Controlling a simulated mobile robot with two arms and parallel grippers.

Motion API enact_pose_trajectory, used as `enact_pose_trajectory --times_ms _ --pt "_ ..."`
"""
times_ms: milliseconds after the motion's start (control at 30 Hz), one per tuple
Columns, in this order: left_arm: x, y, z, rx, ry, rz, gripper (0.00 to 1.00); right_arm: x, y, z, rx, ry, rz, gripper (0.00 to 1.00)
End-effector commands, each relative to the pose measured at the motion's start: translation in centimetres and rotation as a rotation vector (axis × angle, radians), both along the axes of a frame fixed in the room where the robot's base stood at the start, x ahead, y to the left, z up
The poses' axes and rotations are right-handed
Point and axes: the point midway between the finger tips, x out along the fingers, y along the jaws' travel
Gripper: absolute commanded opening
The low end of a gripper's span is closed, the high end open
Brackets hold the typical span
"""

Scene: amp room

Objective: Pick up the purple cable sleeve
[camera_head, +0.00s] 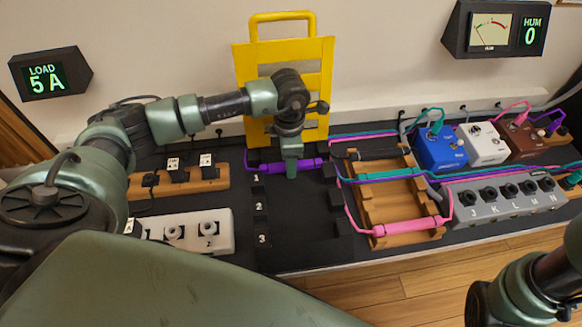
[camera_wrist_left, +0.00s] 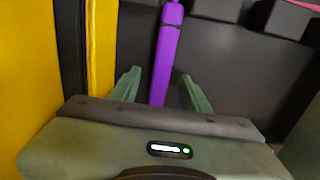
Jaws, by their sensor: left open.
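The purple cable sleeve (camera_head: 308,164) lies across slot 1 of the black numbered rack (camera_head: 262,226), in front of the yellow panel. My left gripper (camera_head: 291,172) is directly over the sleeve, pointing down, and covers part of it. In the left wrist view the purple sleeve (camera_wrist_left: 165,55) runs between the two green fingertips of my left gripper (camera_wrist_left: 158,88), with a gap on each side. The fingers are open. The right arm shows at the lower right, but its gripper is not seen.
The yellow panel (camera_head: 285,58) stands just behind the sleeve. A wooden rack (camera_head: 385,205) with teal and pink sleeves is to the right, near pedals (camera_head: 440,147) and a grey socket box (camera_head: 500,200). Power strips (camera_head: 195,232) lie to the left.

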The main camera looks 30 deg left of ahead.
Motion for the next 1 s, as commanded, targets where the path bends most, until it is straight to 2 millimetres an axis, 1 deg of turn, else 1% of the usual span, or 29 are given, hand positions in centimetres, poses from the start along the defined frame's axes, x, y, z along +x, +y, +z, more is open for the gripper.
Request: enact_pose_trajectory --times_ms 33,67,100,167,200,500,667,767,833,1000 --pt "0.0 0.0 0.0 0.0 0.0 0.0 0.38 0.0 0.0 0.0 0.0 0.0 0.0 0.36" --pt "0.0 0.0 0.0 0.0 0.0 0.0 0.3 0.0 0.0 0.0 0.0 0.0 0.0 0.36" --pt "0.0 0.0 0.0 -0.001 0.001 0.0 0.19 0.0 0.0 0.0 0.0 0.0 0.0 0.36" --pt "0.0 0.0 0.0 -0.001 0.001 0.0 0.02 0.0 0.0 0.0 0.0 -0.001 0.0 0.36" --pt "0.0 0.0 0.0 -0.001 0.001 0.0 0.0 0.0 0.0 0.0 0.0 -0.001 0.0 0.36" --pt "0.0 0.0 0.1 -0.001 0.0 0.0 0.0 0.0 0.0 0.1 -0.001 -0.001 0.0 0.36" --pt "0.0 0.0 1.2 -0.001 -0.001 0.0 0.0 0.0 0.0 0.8 -0.001 -0.001 0.0 0.36" --pt "0.0 0.0 2.6 -0.001 -0.001 0.001 0.0 0.0 0.0 1.7 -0.001 0.0 0.0 0.36" --pt "0.0 0.0 3.8 -0.001 -0.001 0.0 0.0 0.0 0.0 2.6 -0.001 0.0 0.0 0.36" --pt "0.0 0.0 7.6 -0.001 -0.002 -0.001 0.0 0.2 0.0 4.6 0.002 0.004 0.001 0.36"
